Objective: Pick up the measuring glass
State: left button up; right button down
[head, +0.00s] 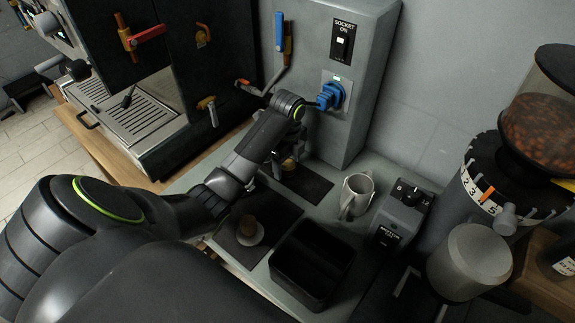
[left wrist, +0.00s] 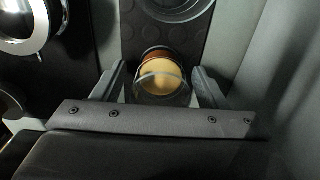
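The measuring glass, a small clear glass with amber-brown contents, shows in the left wrist view (left wrist: 160,80). In the head view it is a small brownish shape (head: 289,164) beside the dark mat, partly hidden by my gripper and arm. My left gripper (head: 278,167) reaches down at it. In the left wrist view the two fingers of my left gripper (left wrist: 160,88) are apart, one on each side of the glass. I cannot tell whether either finger touches it. My right gripper is not in view.
A grey boiler column with a blue plug (head: 331,96) stands behind. A metal pitcher (head: 356,195) and a switch box (head: 402,214) stand to the right. A black open bin (head: 340,250) and a tamper (head: 250,231) are in front. A grinder is far right.

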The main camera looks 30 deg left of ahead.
pick_arm(q)
jog(key=c, duration=0.9)
jog(key=shift+c, duration=0.2)
jog(key=shift+w+r, duration=0.1)
jog(key=shift+r, duration=0.5)
notch_tip(320, 180, up, 9)
jog(key=p, duration=0.7)
jog(key=shift+p, duration=0.4)
jog(key=shift+f, duration=0.15)
